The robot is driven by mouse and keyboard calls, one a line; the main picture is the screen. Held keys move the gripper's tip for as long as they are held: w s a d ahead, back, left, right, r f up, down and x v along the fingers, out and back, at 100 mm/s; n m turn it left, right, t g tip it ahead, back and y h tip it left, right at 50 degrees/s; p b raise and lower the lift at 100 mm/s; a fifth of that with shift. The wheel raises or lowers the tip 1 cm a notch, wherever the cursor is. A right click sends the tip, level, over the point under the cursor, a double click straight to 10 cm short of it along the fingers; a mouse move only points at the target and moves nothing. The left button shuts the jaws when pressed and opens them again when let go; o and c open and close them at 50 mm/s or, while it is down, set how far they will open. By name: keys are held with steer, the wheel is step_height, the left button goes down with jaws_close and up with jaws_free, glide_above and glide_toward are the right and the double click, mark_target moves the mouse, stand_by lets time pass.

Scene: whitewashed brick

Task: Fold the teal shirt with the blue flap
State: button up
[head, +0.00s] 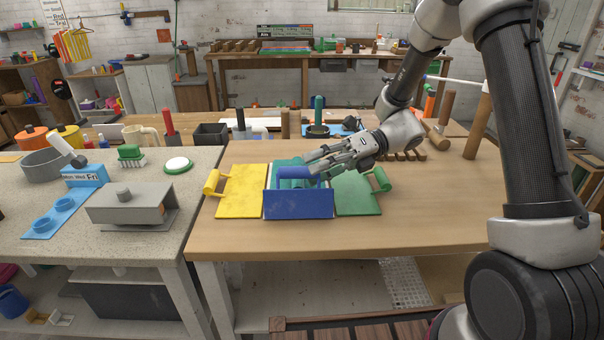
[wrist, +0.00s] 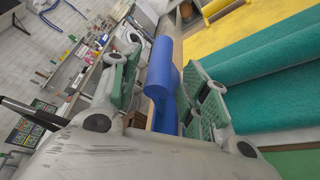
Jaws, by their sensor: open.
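The teal shirt (head: 290,162) lies in the middle of a folding board, mostly hidden behind the blue flap and my gripper in the head view. It fills the right of the wrist view (wrist: 260,75) in folded layers. The blue flap (head: 298,204) is at the board's front, apparently tilted up, with its blue handle (head: 293,174) at the top. My gripper (head: 314,166) is open at that handle. In the wrist view the handle (wrist: 162,75) shows between the two spread fingers; I cannot tell whether they touch it.
The yellow flap (head: 240,192) lies flat at the left and the green flap (head: 355,196) at the right, each with a handle. Pegs and a dark box (head: 210,134) stand behind. The wooden table (head: 430,205) is clear to the right. A grey counter (head: 95,235) adjoins at the left.

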mark_target(301, 173)
steer(key=shift+x, duration=1.95)
steer(key=shift+c, duration=0.3)
jaws_close()
